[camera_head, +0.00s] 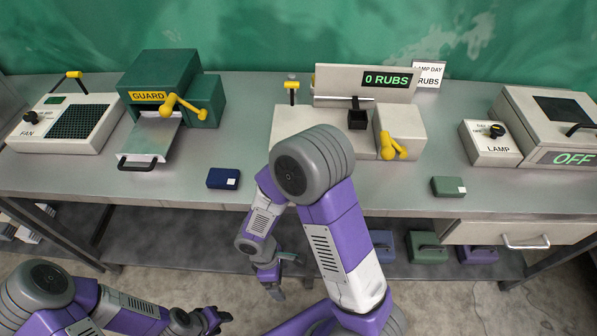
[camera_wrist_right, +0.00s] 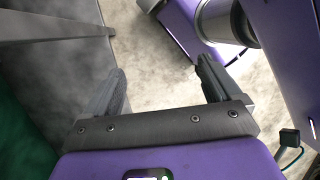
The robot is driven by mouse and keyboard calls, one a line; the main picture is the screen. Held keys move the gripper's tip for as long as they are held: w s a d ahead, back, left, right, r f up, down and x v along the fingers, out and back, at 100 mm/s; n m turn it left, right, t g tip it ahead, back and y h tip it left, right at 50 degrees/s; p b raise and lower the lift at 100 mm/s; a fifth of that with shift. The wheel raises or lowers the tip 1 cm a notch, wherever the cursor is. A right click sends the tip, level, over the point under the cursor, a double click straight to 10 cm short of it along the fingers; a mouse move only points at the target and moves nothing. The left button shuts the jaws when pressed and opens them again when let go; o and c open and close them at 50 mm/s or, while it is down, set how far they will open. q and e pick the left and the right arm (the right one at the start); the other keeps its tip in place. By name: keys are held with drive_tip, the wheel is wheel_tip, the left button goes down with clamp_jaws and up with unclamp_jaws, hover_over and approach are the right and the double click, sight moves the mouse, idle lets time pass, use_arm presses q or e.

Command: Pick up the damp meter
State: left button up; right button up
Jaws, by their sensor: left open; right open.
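I cannot pick out the damp meter for certain in either view. My left gripper (camera_head: 220,319) is low at the bottom of the head view, open and apart from the bench.
The bench (camera_head: 330,195) bears a fan (camera_head: 70,122), a green guard machine (camera_head: 160,80), a rubs machine (camera_head: 365,85), a lamp unit (camera_head: 490,143), a navy block (camera_head: 223,179) and a green block (camera_head: 448,187). Several cases (camera_head: 427,247) sit underneath. My right arm hides part of the bench.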

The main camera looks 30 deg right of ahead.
drive_tip(key=w+d+r+n+t+h+b, duration=0.1)
drive_tip(key=w+d+r+n+t+h, duration=0.2)
drive_tip(key=r, duration=0.6)
drive_tip(key=w+d+r+n+t+h+b, duration=0.1)
drive_tip(key=w+r+n+t+h, duration=0.3)
drive_tip(key=r, duration=0.4)
drive_tip(key=w+d+r+n+t+h+b, duration=0.1)
drive_tip(key=w+d+r+n+t+h, duration=0.3)
drive_tip(key=w+d+r+h, duration=0.3)
drive_tip(key=w+d+r, duration=0.1)
drive_tip(key=d, duration=0.3)
drive_tip(key=shift+n+t+b, duration=0.3)
drive_tip(key=shift+n+b, duration=0.1)
drive_tip(key=shift+w+d+r, duration=0.1)
drive_tip(key=shift+c, duration=0.5)
drive_tip(key=c, duration=1.2)
